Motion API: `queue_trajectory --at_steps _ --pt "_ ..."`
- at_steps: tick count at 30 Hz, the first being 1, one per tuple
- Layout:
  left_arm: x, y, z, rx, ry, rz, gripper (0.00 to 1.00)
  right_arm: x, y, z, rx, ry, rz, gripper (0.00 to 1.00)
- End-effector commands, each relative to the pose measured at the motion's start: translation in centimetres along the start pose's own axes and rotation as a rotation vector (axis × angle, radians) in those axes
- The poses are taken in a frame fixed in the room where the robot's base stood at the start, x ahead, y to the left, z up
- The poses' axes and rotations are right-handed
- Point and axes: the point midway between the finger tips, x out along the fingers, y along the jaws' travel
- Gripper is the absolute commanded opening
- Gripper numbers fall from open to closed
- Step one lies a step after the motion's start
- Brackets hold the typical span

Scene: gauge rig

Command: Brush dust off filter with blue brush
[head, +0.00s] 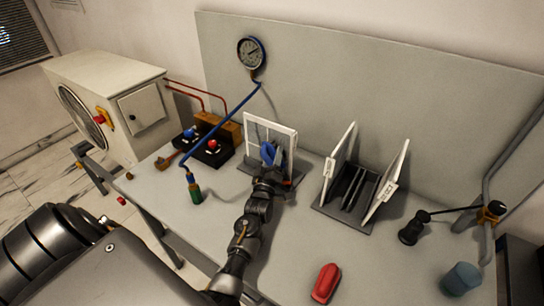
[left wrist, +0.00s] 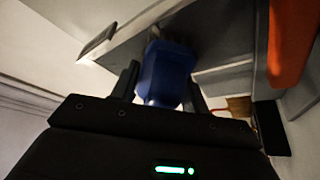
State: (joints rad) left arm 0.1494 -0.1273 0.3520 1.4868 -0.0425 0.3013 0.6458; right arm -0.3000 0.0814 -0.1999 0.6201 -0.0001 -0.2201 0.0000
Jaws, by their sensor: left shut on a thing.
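A white-framed filter (head: 285,131) stands upright on a dark base (head: 249,168) near the middle of the table. My left gripper (head: 271,171) is in front of it and shut on the blue brush (head: 268,152). The brush is in front of the filter face; whether its bristles touch the filter I cannot tell. In the left wrist view the blue brush (left wrist: 165,74) sits between the two fingers of the left gripper (left wrist: 162,88). Dust on the filter is too small to make out. My right gripper is not in view.
A rack (head: 345,212) with two white-framed panels stands right of the filter. A red object (head: 325,283) lies at the front. A blue cup (head: 461,279) and a black lamp-like item (head: 413,230) are at right. A gauge (head: 251,51) with a blue hose is behind.

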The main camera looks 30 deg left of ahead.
Motion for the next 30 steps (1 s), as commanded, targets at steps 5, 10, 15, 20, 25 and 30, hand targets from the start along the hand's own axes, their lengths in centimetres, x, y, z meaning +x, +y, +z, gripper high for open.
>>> queue_trajectory --at_steps 5,10,15,20,25,30 --pt "-0.5 1.3 1.0 -0.002 -0.001 0.001 0.09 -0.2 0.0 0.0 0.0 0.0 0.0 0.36" --pt "-0.9 2.2 1.8 -0.002 0.001 0.001 0.09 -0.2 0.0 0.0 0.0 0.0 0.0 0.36" --pt "-0.9 2.2 1.9 0.0 0.001 0.001 0.09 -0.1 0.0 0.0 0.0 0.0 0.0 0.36" --pt "-0.7 2.2 2.0 0.0 0.0 0.001 0.09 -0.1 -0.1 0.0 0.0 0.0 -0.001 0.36" --pt "-0.5 1.8 1.6 0.001 0.0 0.001 0.09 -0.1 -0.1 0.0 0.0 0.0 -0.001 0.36" --pt "-0.1 0.8 0.6 0.001 0.0 0.002 0.09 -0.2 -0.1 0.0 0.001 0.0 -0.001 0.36"
